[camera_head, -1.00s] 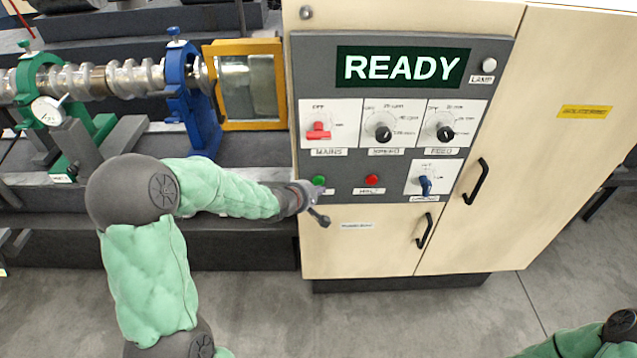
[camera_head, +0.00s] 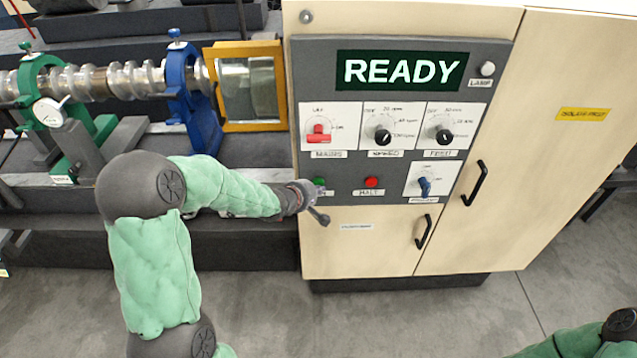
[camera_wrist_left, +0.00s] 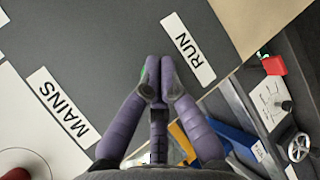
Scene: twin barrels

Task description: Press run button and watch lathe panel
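The control panel (camera_head: 335,190) shows READY in white letters on its dark display (camera_head: 402,70). The green run button (camera_head: 319,182) is at the panel's lower left, partly behind my left gripper (camera_head: 320,205). The fingers of my left gripper are together and empty at the panel face, by the button. In the left wrist view my shut fingertips (camera_wrist_left: 159,78) cover most of the green button (camera_wrist_left: 143,74), next to the RUN label (camera_wrist_left: 188,52). I cannot tell whether they touch it. My right gripper is out of view; only part of that arm shows at bottom right.
The red halt button (camera_head: 372,182) is right of the run button. Above are the red mains switch (camera_head: 319,132), speed knob (camera_head: 383,134) and feed knob (camera_head: 444,133). The lathe (camera_head: 120,80) stands left.

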